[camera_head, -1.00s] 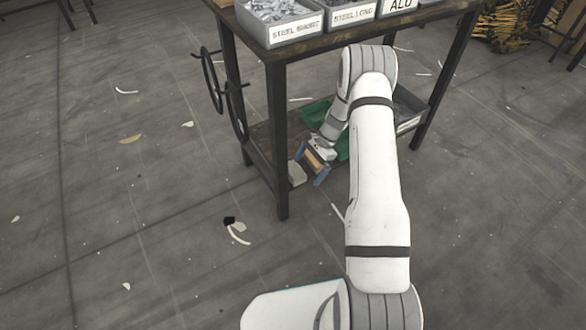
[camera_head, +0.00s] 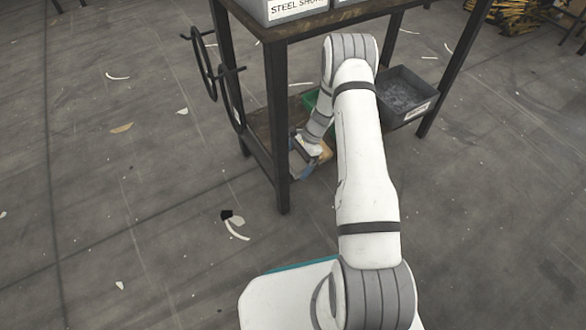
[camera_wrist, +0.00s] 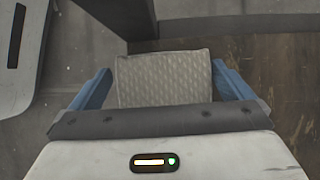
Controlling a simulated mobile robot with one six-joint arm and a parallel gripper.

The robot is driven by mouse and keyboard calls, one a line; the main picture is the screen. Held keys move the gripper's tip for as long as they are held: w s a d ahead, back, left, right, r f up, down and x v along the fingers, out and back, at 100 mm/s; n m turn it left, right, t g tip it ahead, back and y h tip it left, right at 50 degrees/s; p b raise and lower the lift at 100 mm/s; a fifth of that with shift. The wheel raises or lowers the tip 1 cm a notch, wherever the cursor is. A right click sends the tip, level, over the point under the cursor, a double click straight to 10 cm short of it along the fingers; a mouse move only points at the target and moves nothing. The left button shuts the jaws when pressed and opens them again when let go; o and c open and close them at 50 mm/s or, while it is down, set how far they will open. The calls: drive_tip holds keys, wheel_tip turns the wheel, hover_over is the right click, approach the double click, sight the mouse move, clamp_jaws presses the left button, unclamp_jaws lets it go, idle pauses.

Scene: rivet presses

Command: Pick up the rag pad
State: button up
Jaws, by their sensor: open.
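The rag pad (camera_wrist: 164,78) is a pale grey, quilted rectangle in the wrist view, lying on the brown wooden lower shelf (camera_wrist: 262,62) near its edge. My gripper (camera_wrist: 162,90) is open, with one blue finger on each side of the pad. Small gaps show between the pad and the fingers, and I cannot tell the height of the fingertips over the shelf. The near end of the pad is hidden by my gripper body. In the head view my gripper (camera_head: 304,165) is at the lower shelf beside the front table leg, and it hides the pad there.
A grey bin (camera_head: 408,92) of small parts and a partly hidden green bin (camera_head: 311,98) stand on the lower shelf. A dark table leg (camera_head: 277,130) rises close to my gripper. Labelled bins (camera_head: 292,9) stand on the tabletop. Scraps lie on the open floor at left.

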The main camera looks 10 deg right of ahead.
sight(296, 161)
drive_tip(key=shift+a+f, duration=0.15)
drive_tip(key=shift+f, duration=0.2)
drive_tip(key=shift+r, duration=0.1)
drive_tip(key=c, duration=0.7)
drive_tip(key=shift+r+p, duration=0.45)
drive_tip(key=shift+r, duration=0.05)
wheel_tip(296, 161, up, 3)
drive_tip(key=shift+r+p, duration=0.15)
drive_tip(key=shift+p, duration=0.8)
drive_tip(key=s+d+p, duration=0.2)
drive_tip(key=s, duration=0.6)
drive_tip(key=s+d+p, duration=0.2)
drive_tip(key=s+d, duration=0.1)
drive_tip(key=s, duration=0.6)
drive_tip(key=shift+s+d+f, duration=0.15)
drive_tip(key=shift+d+f, duration=0.2)
drive_tip(key=shift+f, duration=0.05)
